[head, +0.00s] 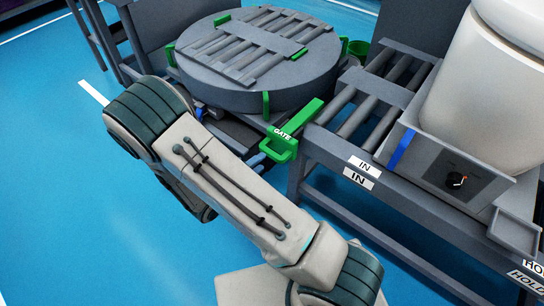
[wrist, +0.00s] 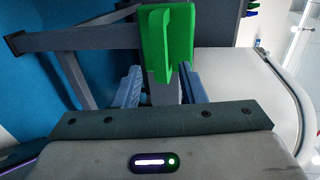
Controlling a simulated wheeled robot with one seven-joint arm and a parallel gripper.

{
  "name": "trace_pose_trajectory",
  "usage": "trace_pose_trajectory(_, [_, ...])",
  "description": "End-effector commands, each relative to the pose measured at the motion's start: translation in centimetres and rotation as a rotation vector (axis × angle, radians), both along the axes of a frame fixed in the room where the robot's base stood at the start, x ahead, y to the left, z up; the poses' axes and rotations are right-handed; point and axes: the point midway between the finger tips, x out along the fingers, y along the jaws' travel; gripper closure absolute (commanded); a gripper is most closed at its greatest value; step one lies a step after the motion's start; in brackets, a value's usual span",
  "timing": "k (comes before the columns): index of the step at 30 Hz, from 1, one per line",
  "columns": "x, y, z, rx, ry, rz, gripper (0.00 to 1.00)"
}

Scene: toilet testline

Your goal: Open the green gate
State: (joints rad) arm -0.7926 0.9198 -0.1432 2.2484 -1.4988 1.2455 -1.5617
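The green gate (head: 310,117) is a bar with a "GATE" label between the round turntable and the roller conveyor. Its looped green handle (head: 280,148) hangs at the near end. In the wrist view the green part (wrist: 167,45) stands just beyond my fingertips, with a grey piece below it. My gripper (wrist: 160,72) has two blue fingers spread apart, one on each side of that grey piece. In the head view my blue fingertips (head: 266,153) show just left of the handle; my arm hides the rest. Whether they touch it cannot be told.
The grey turntable (head: 215,83) with rollers and green brackets stands behind the gate. Blue floor (head: 60,190) is clear at the left.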

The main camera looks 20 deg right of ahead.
Motion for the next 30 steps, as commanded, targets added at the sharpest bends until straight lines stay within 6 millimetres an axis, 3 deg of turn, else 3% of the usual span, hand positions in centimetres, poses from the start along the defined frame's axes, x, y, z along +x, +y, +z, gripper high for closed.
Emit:
trace_pose_trajectory(3, [1.4, -2.1, -0.8, -0.001, -0.001, -0.004, 0.63])
trace_pose_trajectory(9, [3.2, -4.5, -1.4, 0.001, -0.001, -0.002, 0.63])
trace_pose_trajectory(23, [4.0, -5.5, -1.4, 0.001, -0.002, 0.0, 0.63])
trace_pose_trajectory(27, [4.0, -5.5, -1.4, 0.001, -0.002, 0.0, 0.99])
trace_pose_trajectory(30, [4.0, -5.5, -1.4, 0.001, -0.002, 0.0, 1.0])
